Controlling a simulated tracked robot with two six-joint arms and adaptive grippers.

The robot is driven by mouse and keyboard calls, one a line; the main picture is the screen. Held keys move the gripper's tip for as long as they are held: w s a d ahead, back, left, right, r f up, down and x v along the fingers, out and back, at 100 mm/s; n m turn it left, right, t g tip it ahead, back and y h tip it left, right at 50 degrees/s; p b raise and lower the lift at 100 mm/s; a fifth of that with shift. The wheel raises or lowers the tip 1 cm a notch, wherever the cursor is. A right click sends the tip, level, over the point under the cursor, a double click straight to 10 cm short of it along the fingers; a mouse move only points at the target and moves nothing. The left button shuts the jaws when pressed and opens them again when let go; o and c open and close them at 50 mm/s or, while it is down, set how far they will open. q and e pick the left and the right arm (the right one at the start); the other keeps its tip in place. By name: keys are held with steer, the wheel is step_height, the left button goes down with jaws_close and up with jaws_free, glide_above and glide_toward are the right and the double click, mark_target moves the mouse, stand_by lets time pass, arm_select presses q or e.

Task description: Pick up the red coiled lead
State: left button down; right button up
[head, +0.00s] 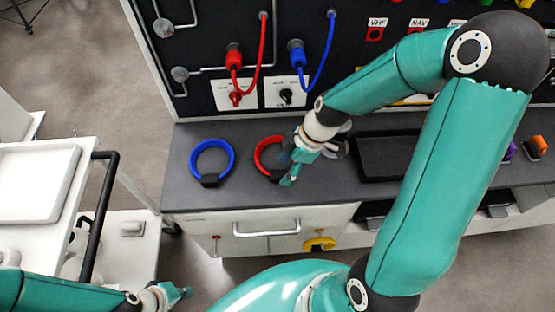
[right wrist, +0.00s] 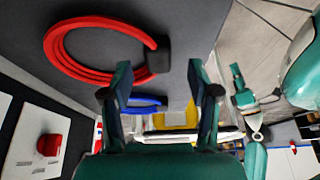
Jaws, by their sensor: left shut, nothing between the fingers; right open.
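The red coiled lead (head: 262,154) lies on the dark grey worktop, its right part hidden behind my right gripper (head: 289,178) in the head view. In the right wrist view the red coiled lead (right wrist: 62,58) shows as a thick ring with a black block. My right gripper (right wrist: 158,75) is open, its fingertips pointing toward that block. The block is close to the fingertips in the picture, with nothing held; I cannot tell the exact gap. My left gripper (head: 182,293) is shut and empty, low at the left, away from the worktop.
A blue coiled lead (head: 232,160) lies left of the red one on the worktop (head: 185,195). A black tray (head: 375,160) is to the right. Red and blue leads (head: 262,50) (head: 325,60) hang on the panel behind. A white trolley (head: 85,160) stands at the left.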

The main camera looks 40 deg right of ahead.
mark_target(279, 174)
steer(key=x, duration=0.3)
steer(key=shift+w+a, duration=0.1)
steer(key=shift+w, duration=0.05)
jaws_close()
